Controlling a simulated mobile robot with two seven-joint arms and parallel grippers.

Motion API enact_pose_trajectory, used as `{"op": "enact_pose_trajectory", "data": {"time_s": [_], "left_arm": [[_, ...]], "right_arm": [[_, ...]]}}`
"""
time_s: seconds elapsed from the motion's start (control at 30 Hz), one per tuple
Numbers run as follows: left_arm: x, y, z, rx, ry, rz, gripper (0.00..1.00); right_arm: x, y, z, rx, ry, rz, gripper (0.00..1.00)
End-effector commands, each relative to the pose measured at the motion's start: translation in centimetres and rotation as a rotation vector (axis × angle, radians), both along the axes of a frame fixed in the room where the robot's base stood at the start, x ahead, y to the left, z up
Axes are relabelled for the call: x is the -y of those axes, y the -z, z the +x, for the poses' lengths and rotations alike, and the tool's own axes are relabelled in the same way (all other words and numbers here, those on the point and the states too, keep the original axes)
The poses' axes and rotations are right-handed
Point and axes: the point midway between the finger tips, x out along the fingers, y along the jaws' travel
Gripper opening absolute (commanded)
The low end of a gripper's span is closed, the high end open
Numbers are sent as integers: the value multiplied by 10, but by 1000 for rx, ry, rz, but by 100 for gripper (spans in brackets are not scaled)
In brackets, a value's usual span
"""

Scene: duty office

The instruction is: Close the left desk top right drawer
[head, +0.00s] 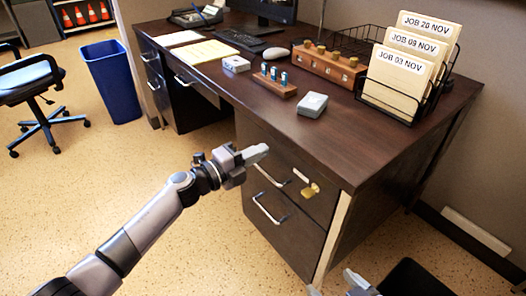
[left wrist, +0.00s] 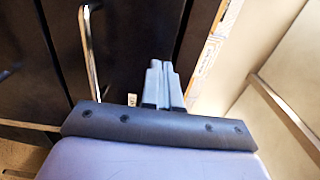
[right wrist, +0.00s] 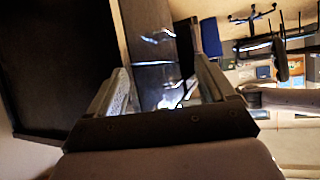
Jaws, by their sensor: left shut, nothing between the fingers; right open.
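The dark wooden desk (head: 330,130) has a right pedestal with an upper drawer (head: 285,160) and a lower drawer (head: 290,230). The upper drawer has a silver handle (head: 270,176), a small pale label and a brass key or lock (head: 311,190). I cannot tell whether it sits flush. My left gripper (head: 257,153) is shut and empty before the upper drawer front; contact is unclear. In the left wrist view its fingers (left wrist: 160,85) are together beside a metal handle (left wrist: 88,50). My right gripper (head: 352,284) is low at the bottom edge; its fingers (right wrist: 165,92) are apart and empty.
The desktop holds a file rack (head: 402,75), a wooden block with stamps (head: 327,66), a smaller holder (head: 274,82) and a keyboard (head: 240,40). A blue bin (head: 110,80) and chair (head: 30,80) stand left. A black bin (head: 412,280) is at lower right. Floor before the desk is clear.

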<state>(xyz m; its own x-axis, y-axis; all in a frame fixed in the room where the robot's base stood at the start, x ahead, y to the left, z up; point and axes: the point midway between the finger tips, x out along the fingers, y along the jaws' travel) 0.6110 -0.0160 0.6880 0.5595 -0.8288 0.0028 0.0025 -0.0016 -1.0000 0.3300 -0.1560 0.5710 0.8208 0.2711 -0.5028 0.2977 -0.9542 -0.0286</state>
Motion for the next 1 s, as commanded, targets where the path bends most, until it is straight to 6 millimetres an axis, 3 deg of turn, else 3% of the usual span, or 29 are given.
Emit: {"op": "enact_pose_trajectory", "data": {"time_s": [0.5,0.87,1.0], "left_arm": [[-77,1,-49,-2,2,3,0],[-89,2,-59,-6,0,-7,0],[-87,6,-69,-71,-55,-97,0]], "right_arm": [[18,6,-7,-56,46,-7,83],[18,11,-10,-68,48,-7,83],[18,11,-10,-68,48,-7,83]]}}
